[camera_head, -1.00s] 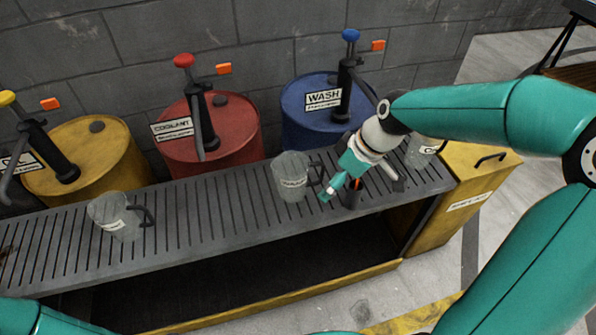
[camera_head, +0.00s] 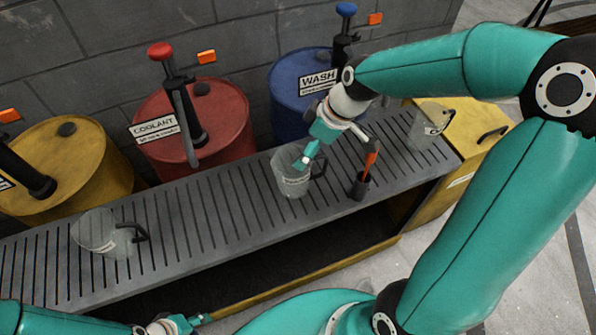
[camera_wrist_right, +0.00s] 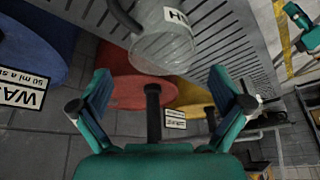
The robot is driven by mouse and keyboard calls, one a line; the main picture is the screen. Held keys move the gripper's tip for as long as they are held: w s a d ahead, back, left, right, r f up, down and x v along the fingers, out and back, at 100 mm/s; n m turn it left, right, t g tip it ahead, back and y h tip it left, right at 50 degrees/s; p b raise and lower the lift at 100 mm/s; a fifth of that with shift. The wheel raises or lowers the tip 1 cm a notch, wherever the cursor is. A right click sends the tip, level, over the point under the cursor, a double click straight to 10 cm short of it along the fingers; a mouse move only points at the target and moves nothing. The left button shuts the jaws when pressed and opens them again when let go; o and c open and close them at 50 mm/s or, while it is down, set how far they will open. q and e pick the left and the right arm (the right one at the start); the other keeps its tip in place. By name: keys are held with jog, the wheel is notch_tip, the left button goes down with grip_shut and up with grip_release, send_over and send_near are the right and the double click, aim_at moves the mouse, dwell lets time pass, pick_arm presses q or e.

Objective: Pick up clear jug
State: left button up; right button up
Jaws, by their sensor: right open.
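Three clear jugs with dark handles stand on the slatted grey bench. One is at the left (camera_head: 98,236), one in the middle (camera_head: 290,180) and one at the right end (camera_head: 421,132). My right gripper (camera_head: 304,160) is at the middle jug, overlapping its rim and handle side in the head view; contact cannot be told. In the right wrist view this gripper (camera_wrist_right: 160,85) is open with nothing between its fingers, and a labelled clear jug (camera_wrist_right: 160,48) is ahead of it. My left gripper (camera_head: 192,321) is low at the front, below the bench; its jaws are unclear.
Yellow (camera_head: 75,150), red (camera_head: 225,120) and blue (camera_head: 290,95) drums with pumps stand behind the bench (camera_head: 220,225). A small dark cup (camera_head: 360,190) holding an orange-handled item is right of the middle jug. A yellow cabinet (camera_head: 460,130) closes the right end.

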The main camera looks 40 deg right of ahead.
aim_at(294, 169)
jog(key=shift+s+x, duration=0.2)
jog(key=shift+x, duration=2.35)
jog(key=shift+s+x, duration=0.15)
jog(key=shift+x, duration=2.4)
jog(key=shift+f, duration=0.15)
jog(key=c, duration=0.9)
